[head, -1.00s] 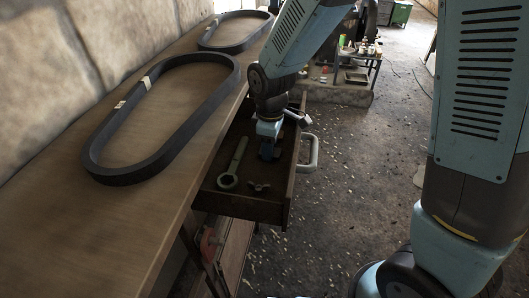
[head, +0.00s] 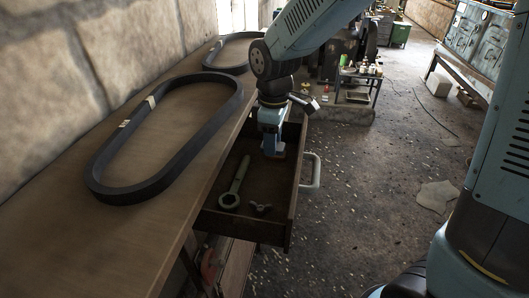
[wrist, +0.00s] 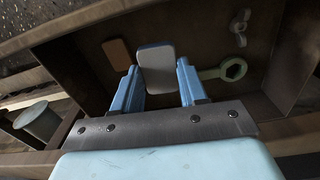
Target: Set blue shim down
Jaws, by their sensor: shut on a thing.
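My gripper (head: 273,150) is over the open drawer (head: 247,229). In the wrist view its two blue fingers (wrist: 157,90) are shut on a pale grey-blue plate, the blue shim (wrist: 156,66). The shim stands out beyond the fingertips, above the drawer floor. Whether it touches the floor I cannot tell. In the head view the gripper hides most of it. A brown-orange shim (wrist: 117,54) lies in the drawer to the left of the blue one in the wrist view.
A green ring wrench (head: 234,184) and a wing nut (head: 260,207) lie in the near part of the drawer. The drawer handle (head: 312,171) is on its right side. Black belts (head: 142,191) lie on the bench (head: 70,240). Drawer floor between tools and gripper is bare.

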